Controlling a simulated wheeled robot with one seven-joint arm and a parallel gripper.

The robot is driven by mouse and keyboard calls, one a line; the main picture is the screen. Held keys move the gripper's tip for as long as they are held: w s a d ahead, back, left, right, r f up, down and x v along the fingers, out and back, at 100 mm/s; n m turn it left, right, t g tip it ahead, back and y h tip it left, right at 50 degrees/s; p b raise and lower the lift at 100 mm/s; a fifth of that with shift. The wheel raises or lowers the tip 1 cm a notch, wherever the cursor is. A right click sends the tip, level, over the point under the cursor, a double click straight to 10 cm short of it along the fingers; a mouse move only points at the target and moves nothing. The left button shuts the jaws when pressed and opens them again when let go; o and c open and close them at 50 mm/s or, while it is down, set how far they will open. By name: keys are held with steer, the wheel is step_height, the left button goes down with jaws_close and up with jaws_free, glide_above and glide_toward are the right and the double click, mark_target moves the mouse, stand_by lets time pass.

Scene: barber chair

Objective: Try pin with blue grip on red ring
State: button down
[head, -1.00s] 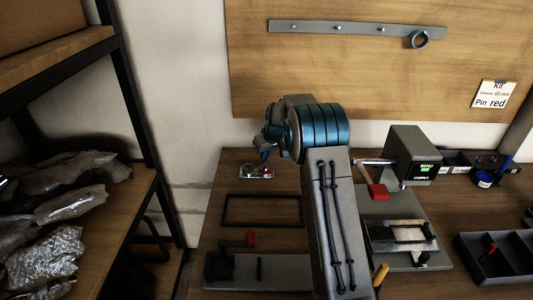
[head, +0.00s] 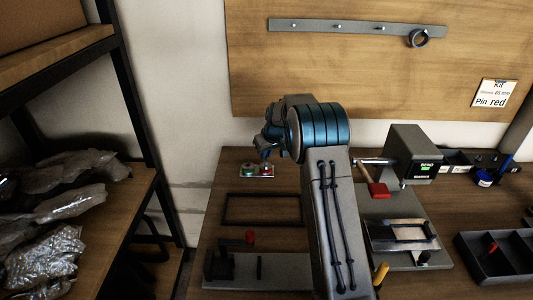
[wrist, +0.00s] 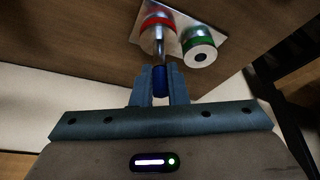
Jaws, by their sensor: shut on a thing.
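My gripper (wrist: 159,85) is shut on the blue grip (wrist: 160,80) of a metal pin. In the wrist view the pin's thin shank (wrist: 159,45) points away from the fingers toward the red ring (wrist: 157,22). The tip is at or very near the ring's face; I cannot tell whether it is inside the bore. The red ring sits beside a green ring (wrist: 198,41) on a pale plate (wrist: 205,20). In the head view the plate (head: 257,177) lies at the back left of the bench, with my gripper (head: 265,153) just above it, partly hidden by my wrist.
A dark empty frame (head: 232,210) lies in front of the plate. A grey device with a red handle (head: 378,190) stands to the right, beside a divided black tray (head: 500,262).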

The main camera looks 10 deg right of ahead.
steer(key=shift+r+p, duration=1.55)
steer(key=shift+r, duration=1.5)
steer(key=shift+f, duration=0.1)
